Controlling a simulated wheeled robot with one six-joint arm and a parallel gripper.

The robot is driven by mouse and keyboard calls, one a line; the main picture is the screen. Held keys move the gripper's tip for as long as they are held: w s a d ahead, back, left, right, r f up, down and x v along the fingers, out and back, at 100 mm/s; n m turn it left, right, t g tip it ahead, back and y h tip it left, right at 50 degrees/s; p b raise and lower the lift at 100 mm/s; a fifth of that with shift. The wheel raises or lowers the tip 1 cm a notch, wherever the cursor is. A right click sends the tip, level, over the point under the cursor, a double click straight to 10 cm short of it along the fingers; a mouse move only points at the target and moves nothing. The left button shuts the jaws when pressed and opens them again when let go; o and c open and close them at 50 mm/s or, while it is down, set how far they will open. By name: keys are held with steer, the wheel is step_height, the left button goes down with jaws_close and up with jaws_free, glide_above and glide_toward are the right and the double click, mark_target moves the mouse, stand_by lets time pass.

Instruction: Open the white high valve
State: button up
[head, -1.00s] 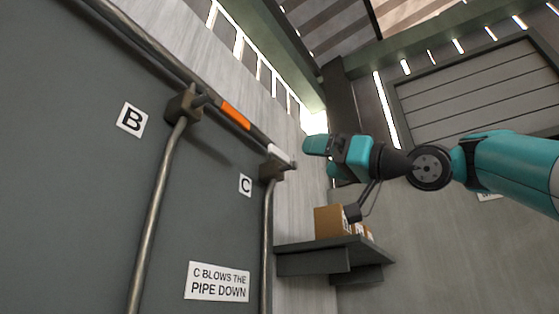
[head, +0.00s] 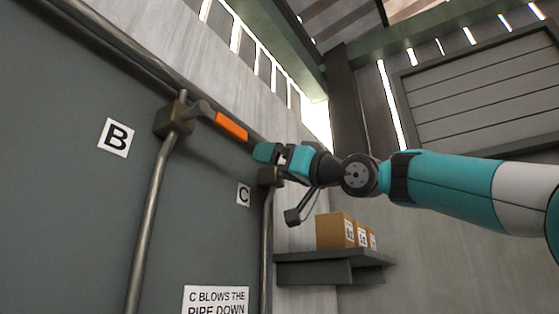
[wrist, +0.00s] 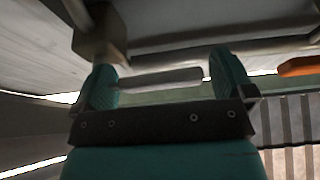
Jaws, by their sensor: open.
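The white valve handle (wrist: 160,80) shows in the wrist view as a pale bar running across the gap between my two fingers. Its left end is near a brown valve block (wrist: 100,38). My gripper (wrist: 164,82) is open, one teal finger at each side of the bar; I cannot tell whether either touches it. In the head view my gripper (head: 277,155) is at the valve block (head: 270,178) above the C label (head: 243,195) and hides the white handle there.
An orange valve handle (head: 231,126) is left of my gripper, near the B label (head: 116,137); it also shows in the wrist view (wrist: 298,66). Vertical pipes (head: 152,215) run down the grey panel. A shelf (head: 325,257) with boxes (head: 336,231) is below right.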

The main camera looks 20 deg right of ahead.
steer(key=c, duration=1.2)
